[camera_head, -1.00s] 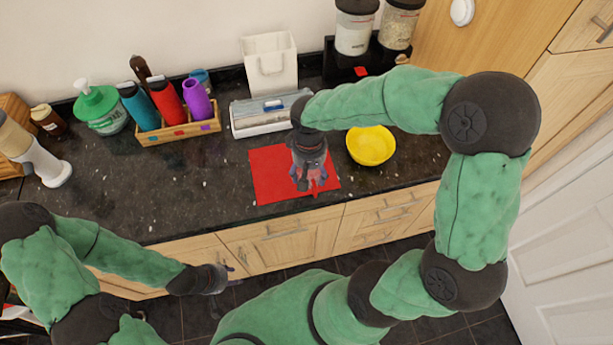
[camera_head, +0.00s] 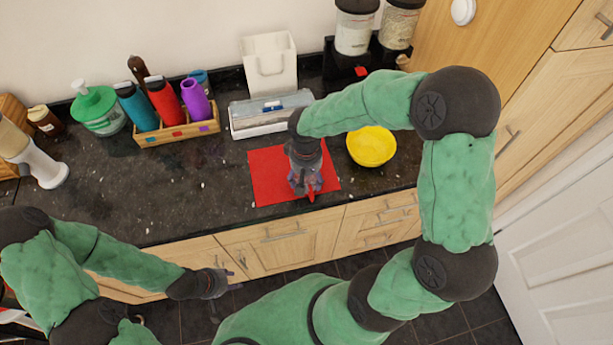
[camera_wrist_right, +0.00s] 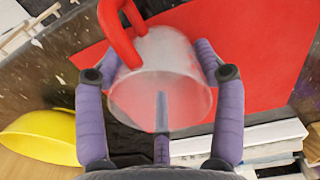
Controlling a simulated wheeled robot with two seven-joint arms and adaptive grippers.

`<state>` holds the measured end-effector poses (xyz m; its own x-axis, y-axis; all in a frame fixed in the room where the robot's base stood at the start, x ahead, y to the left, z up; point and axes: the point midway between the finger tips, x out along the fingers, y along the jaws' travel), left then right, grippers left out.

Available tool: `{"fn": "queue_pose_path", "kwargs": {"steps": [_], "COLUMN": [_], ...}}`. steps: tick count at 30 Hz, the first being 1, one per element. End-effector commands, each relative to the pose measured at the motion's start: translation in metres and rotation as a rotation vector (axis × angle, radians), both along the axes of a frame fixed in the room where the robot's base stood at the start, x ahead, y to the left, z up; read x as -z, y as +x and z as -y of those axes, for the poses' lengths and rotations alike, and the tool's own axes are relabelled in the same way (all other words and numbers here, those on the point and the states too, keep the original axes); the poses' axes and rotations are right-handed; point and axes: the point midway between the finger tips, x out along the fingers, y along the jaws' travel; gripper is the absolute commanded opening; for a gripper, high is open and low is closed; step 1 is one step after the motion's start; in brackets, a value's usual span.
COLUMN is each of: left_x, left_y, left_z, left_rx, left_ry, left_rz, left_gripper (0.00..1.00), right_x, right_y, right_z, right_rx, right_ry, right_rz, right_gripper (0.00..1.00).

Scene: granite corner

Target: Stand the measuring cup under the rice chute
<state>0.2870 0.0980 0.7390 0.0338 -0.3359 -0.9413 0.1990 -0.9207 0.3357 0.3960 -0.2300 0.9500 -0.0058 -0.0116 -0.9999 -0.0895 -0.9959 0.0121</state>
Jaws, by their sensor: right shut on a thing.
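The measuring cup (camera_wrist_right: 160,85) is a clear, frosted cup with a red handle (camera_wrist_right: 121,30). My right gripper (camera_wrist_right: 158,72) is shut on it, with purple fingers around its sides. In the head view my right gripper (camera_head: 305,178) is over the red mat and hides most of the cup; only the red handle (camera_head: 311,196) shows clearly. The black dispenser stand (camera_head: 338,66) at the back holds two clear jars, one left (camera_head: 355,28) and one right (camera_head: 400,24). A red part (camera_head: 361,71) sits low on the stand. My left gripper (camera_head: 226,281) is empty and open in front of the cabinets.
The red mat (camera_head: 267,165) lies on the dark counter. A yellow bowl (camera_head: 371,147) stands right of it. Behind are a grey-white box (camera_head: 262,122) and a white holder (camera_head: 270,62). A wooden bottle rack (camera_head: 180,133) is left. Counter left of the mat is clear.

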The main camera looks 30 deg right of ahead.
Motion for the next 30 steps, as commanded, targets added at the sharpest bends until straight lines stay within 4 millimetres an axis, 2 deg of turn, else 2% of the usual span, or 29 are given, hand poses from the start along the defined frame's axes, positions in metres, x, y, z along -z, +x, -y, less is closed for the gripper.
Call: {"fn": "queue_pose_path", "kwargs": {"steps": [1, 3, 17, 20, 30], "left_x": [0.001, 0.0, -0.004, -0.007, -0.022], "left_y": [0.0, 0.0, 0.0, 0.0, 0.0], "left_z": [0.0, 0.0, 0.0, 0.0, 0.0], "left_rx": [0.0, 0.0, 0.0, 0.0, 0.0], "left_ry": [0.0, 0.0, 0.0, 0.0, 0.0], "left_rz": [0.0, 0.0, 0.0, 0.0, 0.0], "left_gripper": [0.4, 0.4, 0.4, 0.4, 0.4], "right_x": [0.001, 0.0, -0.005, -0.018, -0.086], "right_y": [0.0, 0.0, 0.0, 0.001, 0.001], "right_z": [0.0, 0.0, 0.0, 0.0, -0.001], "right_rx": [0.0, 0.0, 0.0, 0.001, 0.001], "right_ry": [0.0, 0.0, 0.0, 0.0, 0.0], "right_rz": [0.0, 0.0, 0.0, 0.004, 0.004], "right_gripper": [0.78, 0.93, 0.93, 0.93, 0.93]}}
